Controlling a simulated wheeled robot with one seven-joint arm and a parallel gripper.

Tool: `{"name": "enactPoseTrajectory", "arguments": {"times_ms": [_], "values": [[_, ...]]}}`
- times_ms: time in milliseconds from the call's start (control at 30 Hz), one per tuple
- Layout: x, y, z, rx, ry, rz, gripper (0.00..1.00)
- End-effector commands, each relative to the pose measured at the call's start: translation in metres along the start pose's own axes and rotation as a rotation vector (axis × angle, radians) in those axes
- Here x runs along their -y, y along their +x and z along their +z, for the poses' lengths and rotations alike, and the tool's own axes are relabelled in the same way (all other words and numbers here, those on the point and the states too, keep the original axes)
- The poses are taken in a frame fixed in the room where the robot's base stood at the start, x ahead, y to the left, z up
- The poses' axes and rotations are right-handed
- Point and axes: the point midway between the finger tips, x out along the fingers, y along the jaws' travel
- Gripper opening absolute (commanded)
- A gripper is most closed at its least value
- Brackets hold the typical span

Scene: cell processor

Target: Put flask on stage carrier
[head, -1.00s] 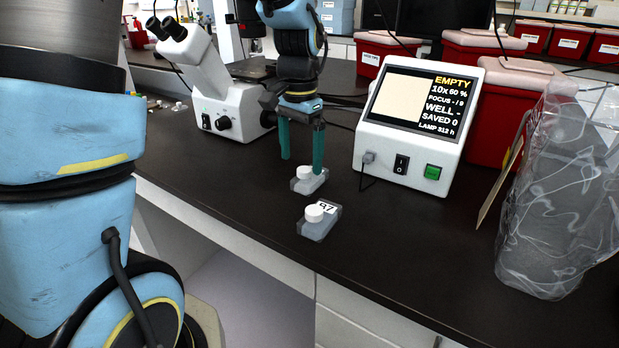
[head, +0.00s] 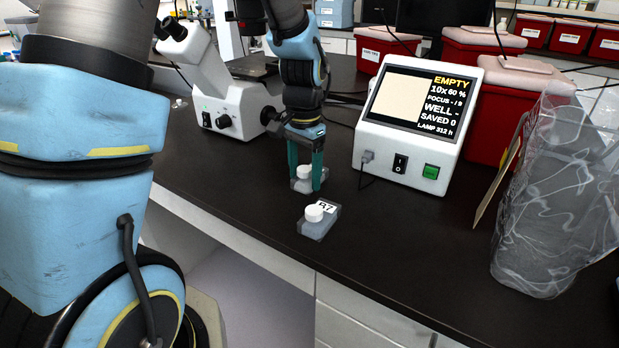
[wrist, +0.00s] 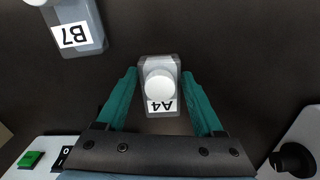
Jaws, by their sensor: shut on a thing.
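A small clear flask labelled A4 with a white cap (wrist: 160,86) stands on the dark bench, between the teal fingers of my gripper (wrist: 160,76) in the wrist view. In the head view this flask (head: 303,172) is partly hidden behind the fingers of my gripper (head: 305,185), which point down and are shut on it. A second flask labelled B7 (head: 318,220) lies nearer the bench's front edge; it also shows in the wrist view (wrist: 78,30). The microscope's dark stage (head: 254,67) is at the back left, partly hidden by my arm; I cannot make out the carrier.
The white microscope (head: 203,72) stands behind and left of my gripper. A white display box (head: 408,165) reading EMPTY stands close on the right. Red bins (head: 490,125) and a clear bag (head: 555,210) are farther right. The front left bench top is clear.

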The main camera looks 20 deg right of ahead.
Motion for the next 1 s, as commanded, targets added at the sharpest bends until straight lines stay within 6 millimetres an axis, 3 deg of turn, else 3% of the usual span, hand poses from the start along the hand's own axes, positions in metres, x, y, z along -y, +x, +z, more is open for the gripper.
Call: {"name": "enactPoseTrajectory", "arguments": {"times_ms": [67, 500, 733, 1000], "values": [[0.0, 0.0, 0.0, 0.0, 0.0, 0.0, 0.51], [0.0, 0.0, 0.0, 0.0, 0.0, 0.0, 0.03], [0.0, -0.007, -0.001, -0.004, 0.0, -0.001, 0.03], [0.001, -0.057, -0.001, -0.006, -0.001, -0.003, 0.03]]}}
